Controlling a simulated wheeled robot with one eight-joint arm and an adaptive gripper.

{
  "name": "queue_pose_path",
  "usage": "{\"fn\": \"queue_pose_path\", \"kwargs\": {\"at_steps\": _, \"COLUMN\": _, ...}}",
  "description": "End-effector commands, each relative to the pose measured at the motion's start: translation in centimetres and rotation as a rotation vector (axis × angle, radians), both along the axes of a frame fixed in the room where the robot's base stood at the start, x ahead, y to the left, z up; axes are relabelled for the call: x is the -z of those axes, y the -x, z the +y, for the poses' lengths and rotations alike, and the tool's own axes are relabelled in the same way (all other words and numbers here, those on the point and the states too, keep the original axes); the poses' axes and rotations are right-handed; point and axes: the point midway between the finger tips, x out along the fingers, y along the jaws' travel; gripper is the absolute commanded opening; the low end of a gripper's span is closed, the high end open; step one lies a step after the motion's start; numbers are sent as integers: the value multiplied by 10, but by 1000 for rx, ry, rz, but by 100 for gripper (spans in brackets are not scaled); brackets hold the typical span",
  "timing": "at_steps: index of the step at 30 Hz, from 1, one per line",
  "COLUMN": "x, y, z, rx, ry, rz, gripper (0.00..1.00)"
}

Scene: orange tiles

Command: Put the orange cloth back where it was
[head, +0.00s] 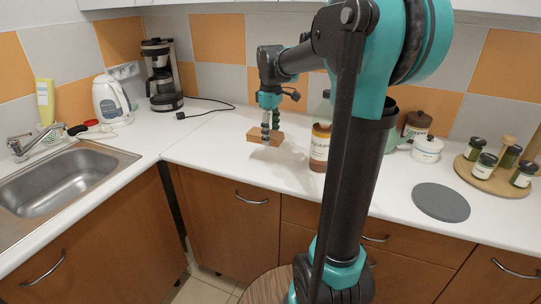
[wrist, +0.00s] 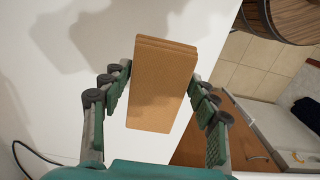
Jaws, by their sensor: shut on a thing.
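The orange cloth (head: 256,138) looks like a folded, flat, brick-shaped bundle with layered edges.
A jar with an orange label (head: 320,147) stands just right of the cloth. A coffee maker (head: 161,78), its cable and a kettle (head: 111,100) are to the left, beyond the sink (head: 62,185). A grey round mat (head: 440,202) and a spice tray (head: 490,180) are right.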

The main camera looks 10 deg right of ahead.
Motion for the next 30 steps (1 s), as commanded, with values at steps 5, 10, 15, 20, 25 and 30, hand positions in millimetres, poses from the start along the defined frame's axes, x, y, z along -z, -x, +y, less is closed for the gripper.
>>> {"fn": "queue_pose_path", "kwargs": {"at_steps": 5, "x": 35, "y": 0, "z": 0, "rx": 0, "ry": 0, "rz": 0, "gripper": 32}}
{"fn": "queue_pose_path", "kwargs": {"at_steps": 10, "x": 49, "y": 0, "z": 0, "rx": 0, "ry": 0, "rz": 0, "gripper": 32}}
{"fn": "queue_pose_path", "kwargs": {"at_steps": 15, "x": 69, "y": -1, "z": 0, "rx": 0, "ry": 0, "rz": 0, "gripper": 32}}
{"fn": "queue_pose_path", "kwargs": {"at_steps": 20, "x": 86, "y": 0, "z": 0, "rx": 0, "ry": 0, "rz": 0, "gripper": 32}}
{"fn": "queue_pose_path", "kwargs": {"at_steps": 25, "x": 87, "y": 0, "z": 0, "rx": 0, "ry": 0, "rz": 0, "gripper": 32}}
{"fn": "queue_pose_path", "kwargs": {"at_steps": 30, "x": 88, "y": 0, "z": 0, "rx": 0, "ry": 0, "rz": 0, "gripper": 32}}
